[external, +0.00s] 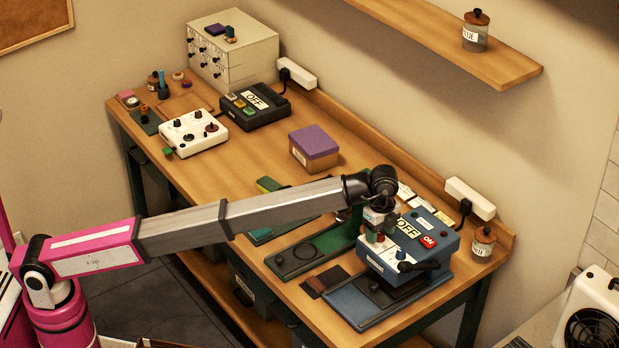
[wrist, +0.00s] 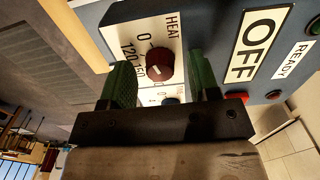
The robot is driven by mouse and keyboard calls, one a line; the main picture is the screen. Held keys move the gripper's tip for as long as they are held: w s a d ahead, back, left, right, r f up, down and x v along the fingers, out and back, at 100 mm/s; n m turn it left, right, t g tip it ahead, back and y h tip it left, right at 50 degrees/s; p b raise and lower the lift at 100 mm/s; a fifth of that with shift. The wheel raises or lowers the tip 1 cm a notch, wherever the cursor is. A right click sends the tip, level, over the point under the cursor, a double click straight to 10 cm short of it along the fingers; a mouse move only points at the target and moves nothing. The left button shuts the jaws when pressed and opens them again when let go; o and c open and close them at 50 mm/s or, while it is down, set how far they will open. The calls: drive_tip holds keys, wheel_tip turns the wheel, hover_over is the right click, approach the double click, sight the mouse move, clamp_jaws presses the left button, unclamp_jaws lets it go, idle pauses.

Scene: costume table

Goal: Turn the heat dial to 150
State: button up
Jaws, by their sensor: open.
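The blue press machine (external: 440,222) stands at the right end of the table with an OFF sign. Its heat dial (wrist: 160,66) is a dark red-brown knob on a white plate marked HEAT, 0, 120 and 150. A short white mark shows on the knob's lower left; which number it meets is hard to tell. My gripper (wrist: 159,72) is open, with one green finger on each side of the dial in the wrist view. I cannot tell whether the fingers touch it. In the external view my gripper (external: 377,232) is over the machine's front panel.
A black lever (external: 408,266) sticks out at the machine's front right. A red ON button (external: 428,241) is beside the OFF sign. A labelled jar (external: 484,242) stands right of the machine. A green-based press (external: 305,252) and a purple-lidded box (external: 314,147) are to the left.

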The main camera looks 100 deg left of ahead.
drive_tip(key=shift+f, duration=0.15)
drive_tip(key=c, duration=0.9)
drive_tip(key=shift+n, duration=0.3)
drive_tip(key=n, duration=0.4)
drive_tip(key=shift+n, duration=0.3)
drive_tip(key=n, duration=0.4)
drive_tip(key=shift+n, duration=0.3)
drive_tip(key=n, duration=0.5)
drive_tip(key=shift+n, duration=2.4)
